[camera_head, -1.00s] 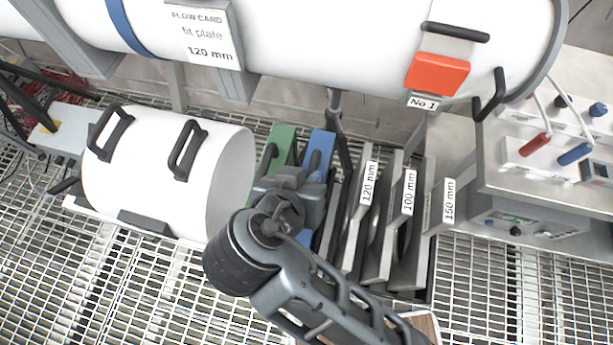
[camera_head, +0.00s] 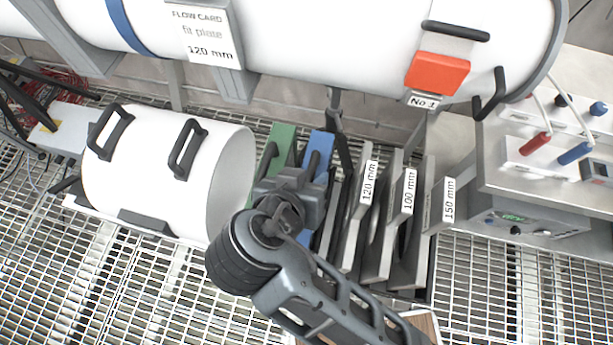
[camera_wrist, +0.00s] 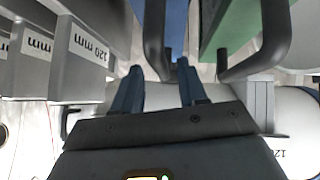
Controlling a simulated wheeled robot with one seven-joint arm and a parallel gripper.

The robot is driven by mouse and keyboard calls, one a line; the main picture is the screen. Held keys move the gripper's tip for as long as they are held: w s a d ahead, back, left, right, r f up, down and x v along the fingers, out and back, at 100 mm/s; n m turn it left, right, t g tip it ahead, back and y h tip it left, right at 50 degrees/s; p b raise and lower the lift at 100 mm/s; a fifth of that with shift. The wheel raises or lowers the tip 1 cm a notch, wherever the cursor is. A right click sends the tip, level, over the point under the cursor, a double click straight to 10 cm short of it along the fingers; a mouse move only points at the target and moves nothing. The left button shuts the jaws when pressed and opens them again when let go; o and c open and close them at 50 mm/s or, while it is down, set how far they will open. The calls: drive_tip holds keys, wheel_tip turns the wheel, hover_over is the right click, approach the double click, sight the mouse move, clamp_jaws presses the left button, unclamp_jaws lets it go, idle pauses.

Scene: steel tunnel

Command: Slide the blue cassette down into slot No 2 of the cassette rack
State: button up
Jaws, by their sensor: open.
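The blue cassette (camera_head: 320,143) stands beside the green cassette (camera_head: 280,140), and its dark handle (camera_head: 314,163) shows near its top. My gripper (camera_head: 290,195) is over its near part in the head view and hides much of it. In the wrist view my open gripper (camera_wrist: 159,68) has its two fingertips apart. A dark handle (camera_wrist: 154,35) reaches down toward the gap between them, with a strip of the blue cassette (camera_wrist: 176,25) behind it. I cannot tell whether the fingers touch the handle. No label for slot No 2 is readable.
Grey plates marked 120 mm (camera_head: 367,185), 100 mm and 150 mm stand close to the right. A white cylinder with handles (camera_head: 150,160) lies to the left. A large white pipe (camera_head: 330,45) crosses behind, with an orange block over a No 1 label.

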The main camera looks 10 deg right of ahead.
drive_tip(key=v, duration=1.2)
drive_tip(key=shift+a, duration=0.1)
